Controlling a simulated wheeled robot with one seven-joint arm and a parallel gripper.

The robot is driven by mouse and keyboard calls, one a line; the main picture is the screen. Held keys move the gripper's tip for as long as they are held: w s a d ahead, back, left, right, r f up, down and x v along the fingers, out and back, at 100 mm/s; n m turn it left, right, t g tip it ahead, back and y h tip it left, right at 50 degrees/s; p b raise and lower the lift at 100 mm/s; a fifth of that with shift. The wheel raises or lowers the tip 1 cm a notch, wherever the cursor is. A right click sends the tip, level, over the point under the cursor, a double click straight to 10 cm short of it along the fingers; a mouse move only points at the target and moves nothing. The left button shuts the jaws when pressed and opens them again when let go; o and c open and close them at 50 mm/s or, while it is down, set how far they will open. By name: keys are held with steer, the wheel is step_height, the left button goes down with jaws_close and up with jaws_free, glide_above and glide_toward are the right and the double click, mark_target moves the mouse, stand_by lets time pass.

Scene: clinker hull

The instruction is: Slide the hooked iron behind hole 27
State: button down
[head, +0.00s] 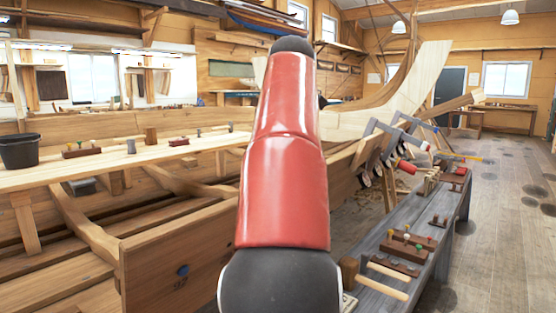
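My red and black arm fills the middle of the head view and hides part of the hull behind it. My gripper is not in view. A wooden end panel (150,262) at the lower left bears a round blue spot (183,270) with a small dark mark below it, too small to read for certain. I cannot make out a hooked iron or a hole marked 27.
The planked hull (95,124) runs across the left. A plank shelf (110,163) carries a black bucket (19,151) and small blocks. Several clamps (372,150) grip the hull's right side. A grey bench (455,207) holds pegged blocks and a mallet (348,270).

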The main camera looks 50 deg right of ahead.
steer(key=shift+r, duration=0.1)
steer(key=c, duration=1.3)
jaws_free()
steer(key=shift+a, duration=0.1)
